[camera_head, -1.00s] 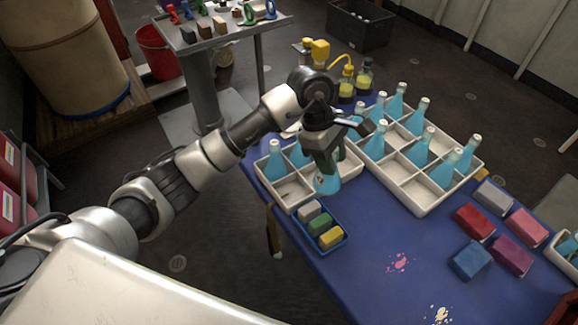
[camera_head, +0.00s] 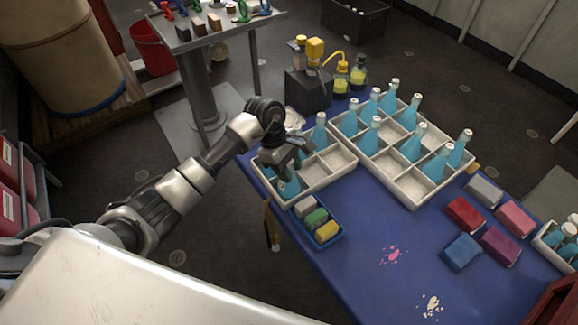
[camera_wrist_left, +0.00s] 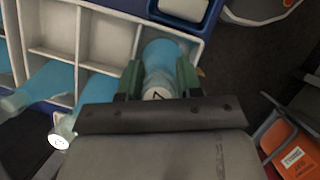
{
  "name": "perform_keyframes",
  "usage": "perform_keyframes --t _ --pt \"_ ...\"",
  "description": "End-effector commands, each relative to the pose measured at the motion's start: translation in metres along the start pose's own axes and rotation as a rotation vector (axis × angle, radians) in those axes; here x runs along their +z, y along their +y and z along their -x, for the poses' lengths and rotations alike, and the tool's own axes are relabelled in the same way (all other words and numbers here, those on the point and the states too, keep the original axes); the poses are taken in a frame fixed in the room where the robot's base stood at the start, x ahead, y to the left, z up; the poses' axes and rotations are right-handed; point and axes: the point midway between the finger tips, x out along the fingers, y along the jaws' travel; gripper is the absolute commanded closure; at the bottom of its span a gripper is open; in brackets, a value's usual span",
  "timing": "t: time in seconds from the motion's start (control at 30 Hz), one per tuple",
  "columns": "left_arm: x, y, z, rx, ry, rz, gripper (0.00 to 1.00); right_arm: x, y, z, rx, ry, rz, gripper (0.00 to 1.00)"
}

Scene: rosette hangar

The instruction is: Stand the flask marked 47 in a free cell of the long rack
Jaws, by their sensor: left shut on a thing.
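My left gripper (camera_head: 284,157) is shut on a blue flask (camera_head: 288,187) with a pale cap. In the left wrist view this flask (camera_wrist_left: 163,55) stands between the green fingers, with a dark mark on its cap too small to read in full. It is at the near-left end of the smaller white rack (camera_head: 318,186); I cannot tell whether its base touches the cell floor. Another flask (camera_head: 319,131) stands at that rack's far side. The larger white rack (camera_head: 413,206) holds several blue flasks and has bare cells. My right gripper is not in view.
A blue tray (camera_head: 336,240) with coloured blocks sits just in front of the smaller rack. Loose blocks (camera_head: 462,252) and a small white crate (camera_head: 547,243) are at the right. The blue table's middle front is clear.

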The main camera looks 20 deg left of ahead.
Motion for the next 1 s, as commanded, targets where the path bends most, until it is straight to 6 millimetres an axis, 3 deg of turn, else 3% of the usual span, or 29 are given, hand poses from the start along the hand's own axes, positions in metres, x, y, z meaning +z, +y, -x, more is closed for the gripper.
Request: perform_keyframes --t 0.2,0.23,0.4,0.77,1.0 --pt "-0.002 0.0 -0.003 0.001 0.001 -0.001 0.8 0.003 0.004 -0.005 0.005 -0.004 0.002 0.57" --pt "-0.001 0.0 -0.003 0.0 0.001 0.0 0.62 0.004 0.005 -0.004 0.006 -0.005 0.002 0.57" --pt "-0.001 0.0 -0.002 0.0 0.001 0.0 0.4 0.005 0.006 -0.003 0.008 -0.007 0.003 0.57" --pt "0.001 0.0 0.004 0.001 0.0 0.0 0.4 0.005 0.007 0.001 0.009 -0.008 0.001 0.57" --pt "-0.001 0.001 0.048 0.005 0.004 -0.001 0.4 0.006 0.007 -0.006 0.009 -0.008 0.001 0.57"
